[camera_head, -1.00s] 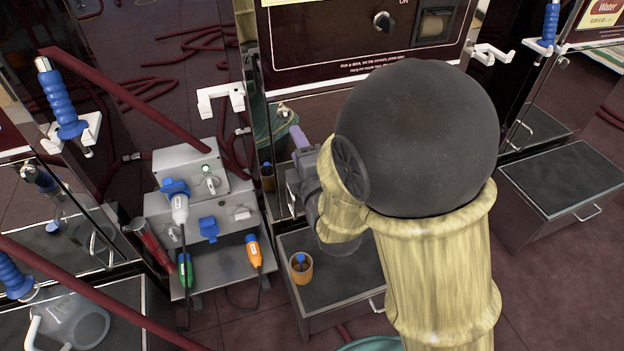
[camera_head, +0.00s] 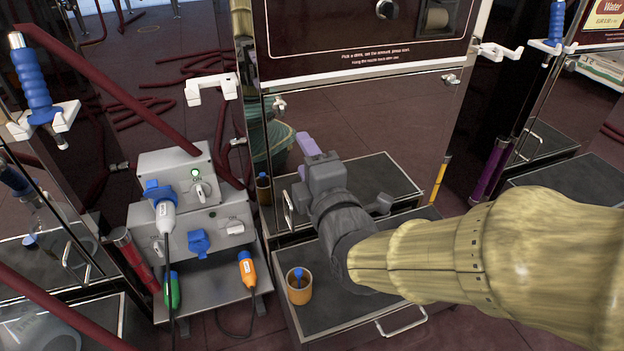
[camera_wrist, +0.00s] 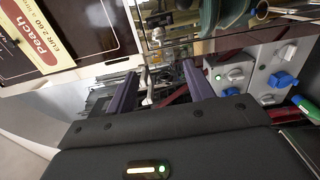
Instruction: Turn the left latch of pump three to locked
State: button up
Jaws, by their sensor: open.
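The middle pump's dark red front (camera_head: 365,30) stands ahead, above a mirror-like lower door (camera_head: 370,115). A small silver latch (camera_head: 279,103) sits at this door's upper left corner; another latch (camera_head: 451,78) is at its upper right. No pump number is readable, and I cannot tell how the left latch is turned. My gripper (camera_head: 306,158) is open and empty, below and slightly right of the left latch, apart from it. In the wrist view, its two purple fingers (camera_wrist: 160,88) are spread, with small pale metal fittings beyond them.
A grey socket box (camera_head: 188,215) with blue plugs stands left of my gripper. An orange cup (camera_head: 299,287) stands on the low dark step (camera_head: 365,300). A white holder (camera_head: 211,89) juts out left of the door. Dark red hoses cross the left side.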

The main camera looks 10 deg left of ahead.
jog(key=shift+b+v, duration=0.75)
jog(key=shift+v, duration=0.3)
jog(key=w+d+f+m+g+h+p, duration=0.2)
jog(key=d+m+g+h+p, duration=0.1)
jog(key=d+m+p, duration=0.25)
jog(key=w+d+f+m+g+h+p, duration=0.1)
jog(key=d+f+m+g+h+p, duration=0.15)
jog(key=d+m+p, duration=0.3)
jog(key=s+d+m+g+h+p, duration=0.4)
jog(key=s+d+m+g+p, duration=0.35)
jog(key=d+m, duration=0.6)
notch_tip(320, 180, up, 38)
jog(key=p, duration=3.8)
jog(key=shift+f, duration=0.2)
